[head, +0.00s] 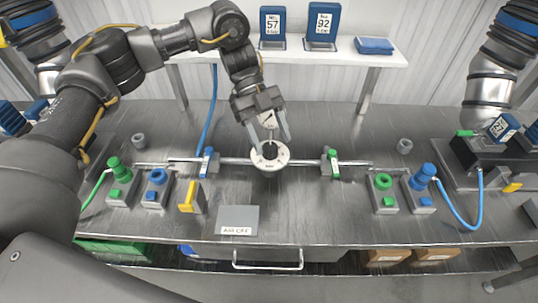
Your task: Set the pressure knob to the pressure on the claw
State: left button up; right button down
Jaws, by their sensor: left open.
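My left gripper (270,138) reaches down over a round white dial with a dark centre (270,156), in the middle of the bench. Its two fingers are apart, above and around the dark centre; I cannot tell whether they touch it. The dial joins a horizontal metal pipe (310,161) to each side. I cannot make out a pressure marking on the claw or read the dial's marks. My right gripper is not in view.
Blue (207,163) and green (330,162) valve handles flank the dial on the pipe. Green and blue fittings stand at both sides. A grey plate (237,220) lies in front. Blue signs (272,26) reading 57 and 92 (321,24) stand on the white shelf (395,55).

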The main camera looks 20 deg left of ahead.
pick_arm(q)
jog(key=s+d+r+b, duration=0.2)
jog(key=s+r, duration=0.3)
jog(key=s, duration=0.4)
jog(key=shift+s+d+b, duration=0.25)
jog(key=shift+s+b, duration=0.05)
jog(key=shift+b, duration=0.05)
